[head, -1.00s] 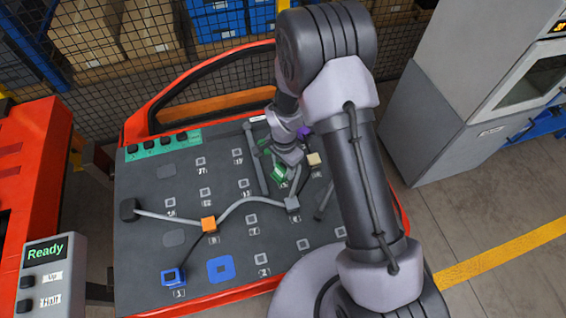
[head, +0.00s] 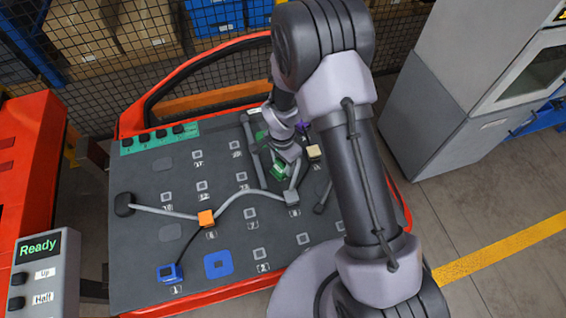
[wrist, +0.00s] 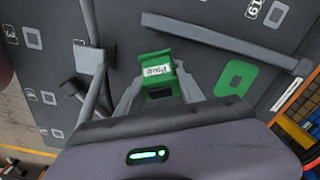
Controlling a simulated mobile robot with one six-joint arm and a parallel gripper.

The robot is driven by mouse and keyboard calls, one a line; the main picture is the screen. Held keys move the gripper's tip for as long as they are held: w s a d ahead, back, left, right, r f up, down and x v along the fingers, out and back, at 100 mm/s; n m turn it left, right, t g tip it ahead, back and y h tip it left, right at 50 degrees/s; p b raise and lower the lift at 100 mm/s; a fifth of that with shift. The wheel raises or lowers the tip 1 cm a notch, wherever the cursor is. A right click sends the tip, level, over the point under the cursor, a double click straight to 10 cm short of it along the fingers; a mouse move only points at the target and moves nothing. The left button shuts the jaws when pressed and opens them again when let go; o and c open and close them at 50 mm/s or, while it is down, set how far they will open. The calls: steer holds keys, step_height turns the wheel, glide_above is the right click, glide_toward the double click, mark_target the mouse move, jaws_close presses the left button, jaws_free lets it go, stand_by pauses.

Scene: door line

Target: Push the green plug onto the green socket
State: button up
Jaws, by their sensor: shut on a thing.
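The green plug (wrist: 157,70), with a white label, sits between the fingers of my gripper (wrist: 158,88) in the wrist view. My gripper is shut on it. In the head view the green plug (head: 279,172) shows just below my gripper, over the right half of the dark panel. The green socket (wrist: 235,77), a flat green frame with a grey centre, lies to the right of the plug in the wrist view, apart from it. In the head view the green socket (head: 262,135) shows only partly, beside my wrist. I cannot tell the plug's height above the panel.
A raised grey bar (wrist: 225,42) runs above the plug and socket in the wrist view. A grey clip (head: 292,197) and an orange clip (head: 206,218) hold the grey cable. A blue plug (head: 170,273), a blue socket (head: 218,264) and a cream block (head: 314,152) are on the panel.

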steer(key=shift+f+t+h+b, duration=0.1)
steer(key=shift+t+h+b, duration=0.3)
steer(key=shift+b, duration=0.45)
steer(key=shift+t+h+b, duration=0.4)
steer(key=shift+h+b, duration=0.1)
steer(key=shift+b, duration=2.5)
